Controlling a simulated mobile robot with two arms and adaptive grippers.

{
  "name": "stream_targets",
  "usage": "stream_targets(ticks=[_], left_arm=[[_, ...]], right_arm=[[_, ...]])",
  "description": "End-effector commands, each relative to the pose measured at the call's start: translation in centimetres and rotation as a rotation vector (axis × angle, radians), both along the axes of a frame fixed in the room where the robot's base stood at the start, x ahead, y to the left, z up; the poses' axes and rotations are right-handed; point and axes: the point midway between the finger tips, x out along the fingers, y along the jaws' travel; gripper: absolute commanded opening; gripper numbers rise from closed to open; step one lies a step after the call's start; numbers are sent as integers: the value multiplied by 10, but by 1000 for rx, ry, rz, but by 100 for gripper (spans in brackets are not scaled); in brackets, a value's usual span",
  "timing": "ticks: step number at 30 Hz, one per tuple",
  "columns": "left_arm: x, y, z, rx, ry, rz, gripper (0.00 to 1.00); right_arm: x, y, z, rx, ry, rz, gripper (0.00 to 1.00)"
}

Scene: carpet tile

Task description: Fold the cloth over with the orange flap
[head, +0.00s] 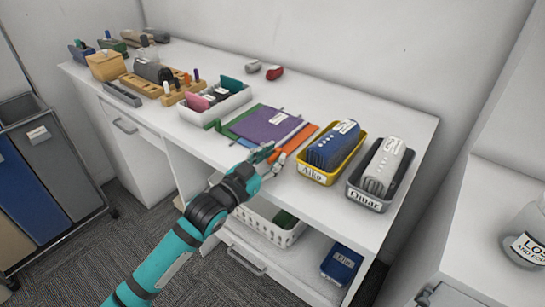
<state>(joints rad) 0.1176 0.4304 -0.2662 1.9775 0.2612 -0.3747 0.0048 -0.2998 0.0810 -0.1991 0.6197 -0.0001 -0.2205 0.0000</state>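A flat purple piece (265,124) with a small white label lies on the white counter, with green showing along its left side. I take it to be the cloth. An orange flap (297,142) sticks out along its right side, beside a thin light strip. My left gripper (271,157) is at the counter's front edge, close to the orange flap's near end. My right gripper is not in view.
A white tray (213,112) stands on the left. A red object (274,73) lies behind. A white basket (268,228) sits on the shelf below.

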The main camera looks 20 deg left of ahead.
Motion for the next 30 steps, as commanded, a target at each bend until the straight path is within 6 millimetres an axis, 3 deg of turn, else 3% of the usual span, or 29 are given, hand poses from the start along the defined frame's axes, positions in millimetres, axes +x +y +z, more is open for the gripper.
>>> stream_targets(ticks=[30], left_arm=[[-1, -2, 4, -66, 28, -9, 0]], right_arm=[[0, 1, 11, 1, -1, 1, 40]])
